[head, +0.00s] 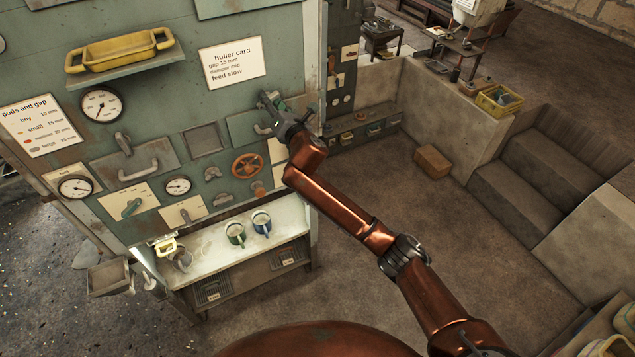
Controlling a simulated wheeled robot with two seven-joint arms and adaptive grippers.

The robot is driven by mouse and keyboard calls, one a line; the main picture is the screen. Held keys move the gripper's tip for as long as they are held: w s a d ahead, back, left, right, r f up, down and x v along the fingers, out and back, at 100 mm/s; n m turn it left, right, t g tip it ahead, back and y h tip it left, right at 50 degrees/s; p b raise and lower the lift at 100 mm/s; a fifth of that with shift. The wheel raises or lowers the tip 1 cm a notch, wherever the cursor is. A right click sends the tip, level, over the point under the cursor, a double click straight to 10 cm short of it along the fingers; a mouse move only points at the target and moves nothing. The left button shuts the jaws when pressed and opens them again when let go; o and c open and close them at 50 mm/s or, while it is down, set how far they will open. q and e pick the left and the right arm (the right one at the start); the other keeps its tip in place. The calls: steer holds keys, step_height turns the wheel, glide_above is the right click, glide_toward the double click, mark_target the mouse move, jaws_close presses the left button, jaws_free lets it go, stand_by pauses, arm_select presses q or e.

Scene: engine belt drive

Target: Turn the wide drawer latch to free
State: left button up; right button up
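My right gripper (270,100) is at the upper right of the green panel wall, in front of a drawer front (240,126) with a pale bar handle (262,129). Its fingers are small and dark here, so I cannot tell whether they are open or shut, or touching a latch. Any latch on that drawer is hidden behind the gripper. A second drawer front (106,171) at the left has a bar handle (138,170) and a grey latch (123,141) above it. My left gripper is not in view.
An orange handwheel (247,166), dials (101,104) and small levers sit on the panel. A yellow tray (120,50) rests on a shelf above. Open floor lies to the right.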

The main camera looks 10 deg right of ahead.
steer(key=n, duration=0.2)
steer(key=n+b, duration=0.1)
steer(key=n, duration=0.1)
steer(key=n+b, duration=0.1)
steer(key=n, duration=0.2)
steer(key=shift+s+a, duration=0.15)
steer(key=shift+s, duration=0.25)
steer(key=b+v, duration=0.2)
steer(key=v, duration=0.5)
steer(key=w+d+f+m+g+h+b, duration=0.1)
steer(key=d+f+m, duration=0.2)
steer(key=f, duration=0.8)
steer(key=w+d+f+m+g+h+b, duration=0.1)
steer(key=d+f+m, duration=0.3)
steer(key=f, duration=0.8)
steer(key=w+d+f+m+g+h+b, duration=0.1)
steer(key=d+f+m+b, duration=0.2)
steer(key=f, duration=0.9)
steer(key=shift+d+g, duration=0.3)
steer(key=shift+d, duration=0.4)
steer(key=shift+w+f, duration=0.1)
steer(key=shift+w, duration=0.05)
